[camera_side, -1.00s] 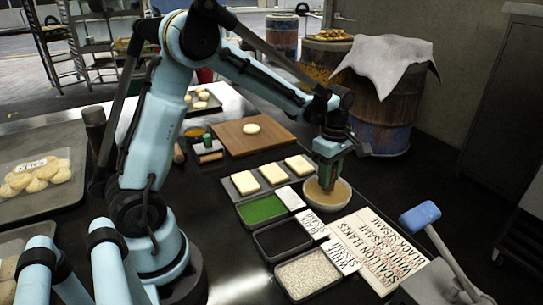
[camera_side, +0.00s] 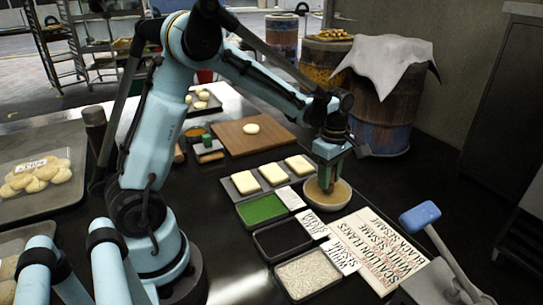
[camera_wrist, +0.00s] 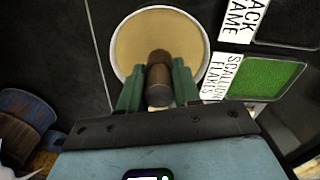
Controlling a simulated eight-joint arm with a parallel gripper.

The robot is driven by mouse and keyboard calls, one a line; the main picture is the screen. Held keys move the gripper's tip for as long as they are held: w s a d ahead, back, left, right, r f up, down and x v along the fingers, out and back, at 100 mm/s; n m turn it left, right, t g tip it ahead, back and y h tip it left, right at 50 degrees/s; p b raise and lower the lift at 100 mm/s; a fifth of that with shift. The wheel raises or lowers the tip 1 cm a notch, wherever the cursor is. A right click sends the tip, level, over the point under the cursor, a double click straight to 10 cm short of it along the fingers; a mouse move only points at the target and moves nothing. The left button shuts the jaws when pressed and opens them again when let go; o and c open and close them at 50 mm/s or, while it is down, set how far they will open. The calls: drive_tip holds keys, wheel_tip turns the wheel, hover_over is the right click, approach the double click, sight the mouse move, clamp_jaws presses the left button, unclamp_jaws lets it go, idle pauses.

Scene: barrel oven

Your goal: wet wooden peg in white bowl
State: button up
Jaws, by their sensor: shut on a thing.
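The white bowl (camera_side: 343,197) holds a tan liquid and stands on the dark table at the right end of the row of pale blocks. My gripper (camera_side: 328,178) is over the bowl, pointing down. In the wrist view, my gripper's green fingers (camera_wrist: 158,90) are shut on the brown wooden peg (camera_wrist: 158,72). The peg's far end is over the liquid inside the rim of the bowl (camera_wrist: 118,62). I cannot tell how deep the peg's tip sits in the liquid.
A tray with pale blocks (camera_side: 273,174) is left of the bowl. Trays of green flakes (camera_side: 262,208), dark seeds (camera_side: 280,238) and white seeds (camera_side: 308,273) stand in front, with name cards. A printed sheet (camera_side: 375,245) and a blue-headed tool (camera_side: 420,216) are at the right.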

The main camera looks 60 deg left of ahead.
drive_tip(key=shift+f, duration=0.5)
idle(1.2)
drive_tip(key=shift+r, duration=0.1)
drive_tip(key=shift+r, duration=3.45)
